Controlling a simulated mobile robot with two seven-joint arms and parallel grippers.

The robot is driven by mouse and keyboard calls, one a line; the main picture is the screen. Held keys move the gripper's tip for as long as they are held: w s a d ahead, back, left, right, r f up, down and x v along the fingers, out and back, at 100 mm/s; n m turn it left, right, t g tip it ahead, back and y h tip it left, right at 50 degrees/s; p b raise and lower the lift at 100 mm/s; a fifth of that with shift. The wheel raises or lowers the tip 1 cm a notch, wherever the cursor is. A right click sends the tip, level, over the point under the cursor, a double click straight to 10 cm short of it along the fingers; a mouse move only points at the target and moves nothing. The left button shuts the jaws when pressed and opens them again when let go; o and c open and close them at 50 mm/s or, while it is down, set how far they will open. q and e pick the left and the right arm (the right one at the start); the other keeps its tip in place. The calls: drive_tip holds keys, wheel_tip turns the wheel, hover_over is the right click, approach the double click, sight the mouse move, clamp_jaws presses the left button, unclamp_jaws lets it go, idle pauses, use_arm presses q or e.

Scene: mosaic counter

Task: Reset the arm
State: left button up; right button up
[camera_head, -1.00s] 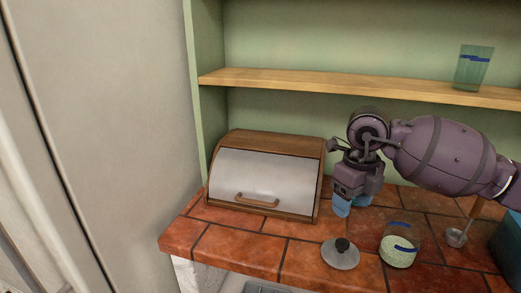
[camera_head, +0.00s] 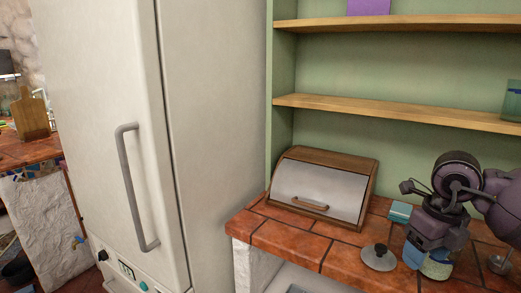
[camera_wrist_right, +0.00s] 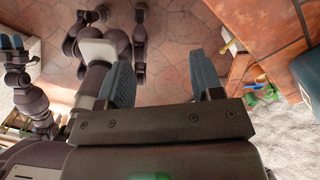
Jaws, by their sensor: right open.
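My right gripper (camera_head: 415,257) hangs from my purple arm over the front right of the tiled counter, with its blue fingers low. In the head view it overlaps a glass jar with pale contents (camera_head: 437,268); I cannot tell whether they touch. The right wrist view shows the two blue fingers of my right gripper (camera_wrist_right: 162,82) spread apart, with nothing between them. What looks like my left gripper (camera_wrist_right: 12,42) shows small at the left edge of that view; its opening is unclear. The left arm is out of the head view.
A wooden bread box (camera_head: 320,190), shut, stands on the counter (camera_head: 290,238). A lid with a black knob (camera_head: 379,257), a teal item (camera_head: 400,211) and a metal ladle (camera_head: 498,263) are nearby. A tall fridge (camera_head: 205,130) stands left.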

drive_tip(key=w+a+r+t+y, duration=0.1)
drive_tip(key=w+a+r+y, duration=0.1)
drive_tip(key=a+r+y, duration=0.45)
drive_tip(key=w+a+r+t+y, duration=0.1)
drive_tip(key=a+r+t+y, duration=0.15)
drive_tip(key=a+y, duration=0.7)
drive_tip(key=w+d+f+m+t+h, duration=0.1)
drive_tip(key=w+d+f+m+t, duration=0.15)
drive_tip(key=m+t, duration=0.45)
drive_tip(key=w+d+f+m+t+h, duration=0.1)
drive_tip(key=w+f+m+t, duration=0.15)
drive_tip(key=m+t, duration=0.55)
drive_tip(key=s+d+f+m+g+h, duration=0.1)
drive_tip(key=s+d+f+m+h, duration=0.15)
drive_tip(key=f+m+h, duration=0.4)
drive_tip(key=s+d+f+m+g+h, duration=0.1)
drive_tip(key=s+d+f+m+h, duration=0.2)
drive_tip(key=f+m, duration=0.65)
drive_tip(key=s+d+f+m+g+h, duration=0.3)
drive_tip(key=s+f+m+g+h, duration=0.2)
drive_tip(key=s+f, duration=1.6)
drive_tip(key=shift+s+f+m+g, duration=0.35)
drive_tip(key=shift+s+m+g, duration=0.15)
drive_tip(key=shift+m, duration=0.6)
